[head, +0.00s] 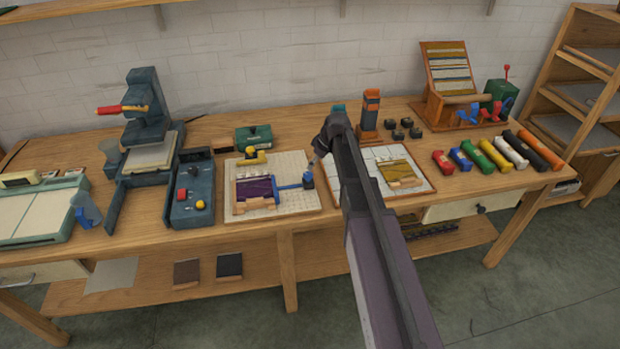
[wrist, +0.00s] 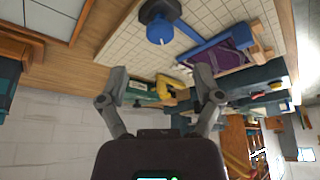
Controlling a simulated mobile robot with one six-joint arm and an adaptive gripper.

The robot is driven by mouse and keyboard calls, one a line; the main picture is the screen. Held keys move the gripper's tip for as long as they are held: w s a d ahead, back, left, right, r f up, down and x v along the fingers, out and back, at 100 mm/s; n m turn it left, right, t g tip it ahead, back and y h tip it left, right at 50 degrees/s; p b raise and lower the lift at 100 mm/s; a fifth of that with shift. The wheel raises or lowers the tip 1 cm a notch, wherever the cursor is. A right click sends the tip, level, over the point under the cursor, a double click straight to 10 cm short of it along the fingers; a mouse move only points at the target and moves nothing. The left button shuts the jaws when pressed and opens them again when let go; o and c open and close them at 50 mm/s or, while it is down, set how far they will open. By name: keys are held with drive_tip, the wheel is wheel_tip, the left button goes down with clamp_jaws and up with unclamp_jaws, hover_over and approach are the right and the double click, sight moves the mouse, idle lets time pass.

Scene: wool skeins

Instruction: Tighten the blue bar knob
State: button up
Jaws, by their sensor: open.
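The blue bar knob (head: 307,180) stands at the right end of a blue bar (head: 289,186) on a white gridded board (head: 240,213). The bar reaches left to a purple piece (head: 256,189) on that board. In the wrist view the knob (wrist: 160,29) is at the top middle, with a bright blue part and a dark round part. My gripper (wrist: 160,80) is open and empty, its fingers apart from the knob. In the head view my gripper (head: 321,150) is near the board's right edge, close to the knob; its fingertips are hard to make out.
A yellow knob (head: 253,155) is at the board's back edge. A second board (head: 412,193) with an olive piece lies to the right. A dark control box (head: 190,211) stands left of the first board. Several coloured rolls (head: 494,156) lie at the right. An orange-topped post (head: 369,108) stands behind.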

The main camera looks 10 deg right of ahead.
sight(308, 174)
drive_tip(key=shift+b+x, duration=3.05)
drive_tip(key=shift+x, duration=0.55)
